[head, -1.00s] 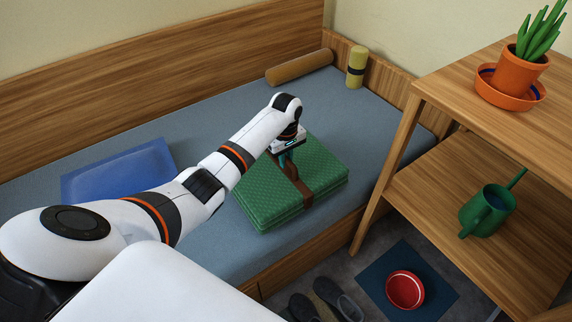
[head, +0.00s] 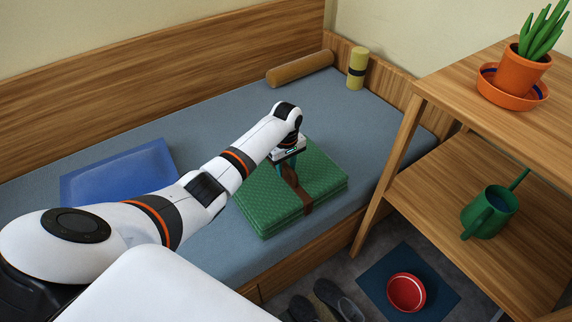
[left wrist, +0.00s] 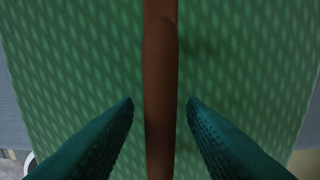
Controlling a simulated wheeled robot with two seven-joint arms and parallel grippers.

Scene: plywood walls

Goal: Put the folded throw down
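The folded green throw (head: 262,202), a thick quilted stack with a brown strap (head: 302,197) around it, appears to lie flat on the blue-grey mattress (head: 215,130), near its front edge. My left gripper (head: 287,172) is over the middle of the throw, at the strap. In the left wrist view its teal fingers (left wrist: 159,104) are open, one on each side of the strap (left wrist: 160,75), with a gap on both sides. The throw's green top (left wrist: 80,60) fills most of that view. My right gripper is not in view.
A blue cushion (head: 118,172) lies on the mattress at left. A brown bolster (head: 300,68) and a yellow roll (head: 356,68) are at the far end. A wooden shelf (head: 480,165) with a potted plant (head: 522,72) and green watering can (head: 488,213) stands at right.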

